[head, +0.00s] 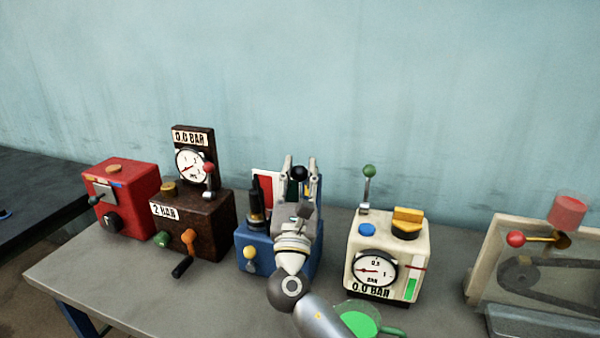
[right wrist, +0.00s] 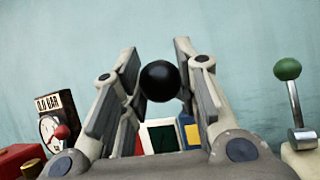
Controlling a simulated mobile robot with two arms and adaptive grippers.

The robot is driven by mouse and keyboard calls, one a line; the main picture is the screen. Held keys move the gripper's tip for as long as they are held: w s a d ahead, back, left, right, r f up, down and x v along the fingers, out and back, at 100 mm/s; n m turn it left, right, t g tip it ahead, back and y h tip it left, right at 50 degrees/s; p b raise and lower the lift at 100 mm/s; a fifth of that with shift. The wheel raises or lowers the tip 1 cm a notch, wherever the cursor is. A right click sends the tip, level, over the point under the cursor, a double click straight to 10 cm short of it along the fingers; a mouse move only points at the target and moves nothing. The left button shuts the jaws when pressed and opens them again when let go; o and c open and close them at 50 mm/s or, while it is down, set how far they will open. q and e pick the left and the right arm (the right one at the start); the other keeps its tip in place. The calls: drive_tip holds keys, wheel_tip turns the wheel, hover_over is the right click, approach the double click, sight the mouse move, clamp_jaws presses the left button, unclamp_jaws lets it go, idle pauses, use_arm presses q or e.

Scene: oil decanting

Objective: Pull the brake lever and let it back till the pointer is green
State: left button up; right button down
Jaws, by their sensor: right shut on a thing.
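A blue box (head: 250,240) stands mid-table, with a scale board (head: 264,186) in red, white and green at its back. A lever with a black ball knob (head: 299,173) rises at this box. My right gripper (head: 299,167) is shut on the black knob, with one finger on each side of it. The knob also shows between the fingers in the right wrist view (right wrist: 160,81). The lever's shaft is hidden behind my gripper. The board is partly covered, and I cannot make out where the pointer stands. My left gripper is not in view.
Left of the blue box stand a brown box (head: 215,225) with a gauge and a red box (head: 130,200). Right of it are a cream gauge box (head: 385,240) with a green-knobbed lever and a belt machine (head: 500,255). A green-handled vessel (head: 358,322) is near the front.

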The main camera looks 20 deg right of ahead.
drive_tip(key=shift+a+f, duration=0.1)
drive_tip(key=shift+f, duration=0.2)
drive_tip(key=c, duration=1.5)
unclamp_jaws()
drive_tip(key=o, duration=0.4)
drive_tip(key=shift+r, duration=0.15)
drive_tip(key=v, duration=1.2)
